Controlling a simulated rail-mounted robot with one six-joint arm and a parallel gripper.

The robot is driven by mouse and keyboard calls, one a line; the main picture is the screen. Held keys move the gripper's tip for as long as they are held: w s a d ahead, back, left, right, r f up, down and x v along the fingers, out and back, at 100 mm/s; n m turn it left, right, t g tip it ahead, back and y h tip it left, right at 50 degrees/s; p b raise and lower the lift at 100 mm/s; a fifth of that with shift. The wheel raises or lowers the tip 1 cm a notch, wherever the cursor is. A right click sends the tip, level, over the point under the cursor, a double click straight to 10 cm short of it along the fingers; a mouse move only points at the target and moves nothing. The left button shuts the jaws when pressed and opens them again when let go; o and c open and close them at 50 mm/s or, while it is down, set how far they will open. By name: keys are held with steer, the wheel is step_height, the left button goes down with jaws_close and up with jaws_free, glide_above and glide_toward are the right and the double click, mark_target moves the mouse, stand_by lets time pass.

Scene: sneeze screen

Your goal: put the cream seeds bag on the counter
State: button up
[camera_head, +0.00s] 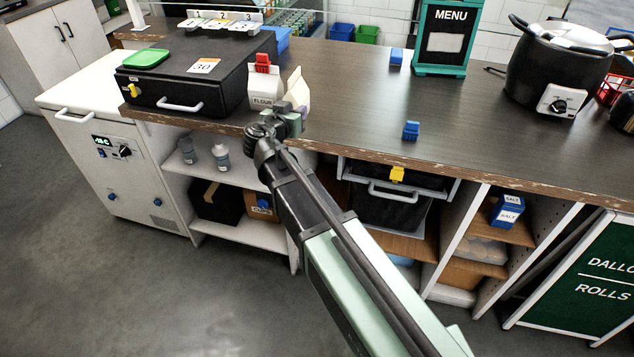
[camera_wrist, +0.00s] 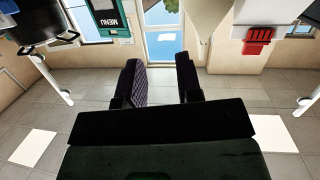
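A white bag labelled FLOUR (camera_head: 263,96) stands on the counter (camera_head: 350,105) with a red clip at its top. A cream-coloured bag (camera_head: 297,88) stands just to its right; its label does not show, and my gripper hides its lower part. My gripper (camera_head: 288,118) is at the counter's front edge, in front of this bag. In the wrist view, which looks upside down, my gripper (camera_wrist: 160,78) has its two dark fingers apart with a clear gap between them. A cream surface (camera_wrist: 205,18) above the right finger looks like the cream bag.
The counter between bags and sign is mostly clear. Open shelves (camera_head: 235,172) lie below.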

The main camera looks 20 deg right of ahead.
steer(key=s+d+f+n+g+y, duration=0.1)
steer(key=s+d+f+g+y, duration=0.1)
steer(key=s+f+g, duration=0.3)
steer(key=s+d+f+n+g+y, duration=0.2)
steer(key=s+f+g, duration=0.3)
steer(key=s, duration=0.9)
step_height(320, 180, down, 3)
steer(key=shift+s+d+r+y, duration=0.15)
steer(key=shift+d+y, duration=0.7)
steer(key=shift+y, duration=0.05)
steer(key=s+a+n+g+y, duration=0.1)
steer(key=s, duration=0.1)
steer(key=s+a+f+n+y, duration=0.1)
steer(key=s+y, duration=0.1)
steer(key=s+a+n+g+y, duration=0.1)
steer(key=s, duration=0.1)
steer(key=shift+s+a+f+n+g, duration=0.3)
steer(key=shift+a+n, duration=0.05)
steer(key=shift+n, duration=0.05)
steer(key=o, duration=1.1)
steer(key=shift+w, duration=0.15)
steer(key=shift+o, duration=0.2)
steer(key=shift+a+f, duration=0.1)
